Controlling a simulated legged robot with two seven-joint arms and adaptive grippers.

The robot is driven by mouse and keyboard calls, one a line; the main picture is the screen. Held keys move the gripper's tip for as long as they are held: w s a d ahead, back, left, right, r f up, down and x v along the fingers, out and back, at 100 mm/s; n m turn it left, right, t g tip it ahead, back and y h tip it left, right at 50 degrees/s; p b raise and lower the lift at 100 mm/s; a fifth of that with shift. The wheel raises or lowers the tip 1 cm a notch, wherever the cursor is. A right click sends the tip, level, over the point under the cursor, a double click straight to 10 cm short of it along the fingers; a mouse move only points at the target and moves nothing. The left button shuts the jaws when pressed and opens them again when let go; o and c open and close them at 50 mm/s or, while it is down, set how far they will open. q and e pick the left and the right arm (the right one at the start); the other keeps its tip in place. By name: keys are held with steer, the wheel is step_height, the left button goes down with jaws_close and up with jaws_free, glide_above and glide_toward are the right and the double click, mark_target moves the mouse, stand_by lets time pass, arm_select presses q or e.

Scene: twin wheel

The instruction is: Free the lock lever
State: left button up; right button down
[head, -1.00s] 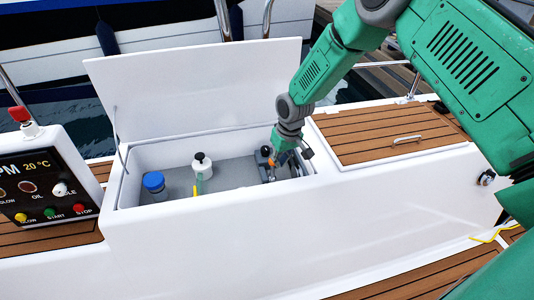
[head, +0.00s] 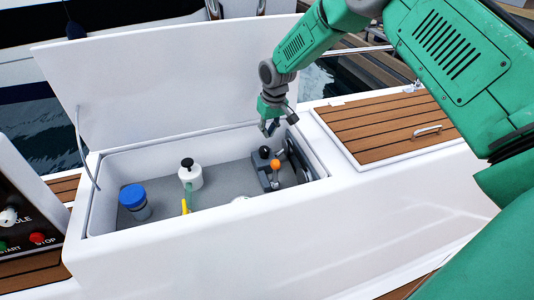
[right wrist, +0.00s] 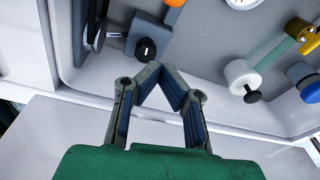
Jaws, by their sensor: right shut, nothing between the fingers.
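In the head view, a grey lever unit (head: 266,176) stands at the right end of the open locker. It carries an orange knob (head: 275,164) and a black knob (head: 264,152). I cannot tell which part is the lock lever. My right gripper (head: 269,129) is shut and empty, above and behind these knobs and apart from them. In the right wrist view, its fingertips (right wrist: 161,71) meet just below the black knob (right wrist: 146,49). The orange knob (right wrist: 174,3) is cut off at the top edge. My left gripper is not in view.
The locker also holds a blue-capped jar (head: 133,200), a white bottle (head: 191,176) and a yellow handle (head: 184,206). A round gauge (right wrist: 243,3) is partly hidden. The raised white lid (head: 165,80) stands behind; the front wall (head: 200,240) hides part of the inside.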

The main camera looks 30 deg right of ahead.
mark_target(266, 153)
steer(key=f+b, duration=0.1)
steer(key=f, duration=0.2)
steer(key=f+b, duration=0.1)
steer(key=f, duration=0.2)
steer(key=w+f+b, duration=0.1)
steer(key=f, duration=0.2)
steer(key=shift+a+f, duration=0.1)
steer(key=shift+a, duration=0.15)
steer(key=shift+f, duration=0.2)
steer(key=shift+s+a+r+b, duration=0.1)
steer(key=shift+s+r+b, duration=0.15)
steer(key=shift+s, duration=0.7)
steer(key=shift+s+r+b, duration=0.15)
steer(key=shift+s+r, duration=0.1)
steer(key=shift+s, duration=0.65)
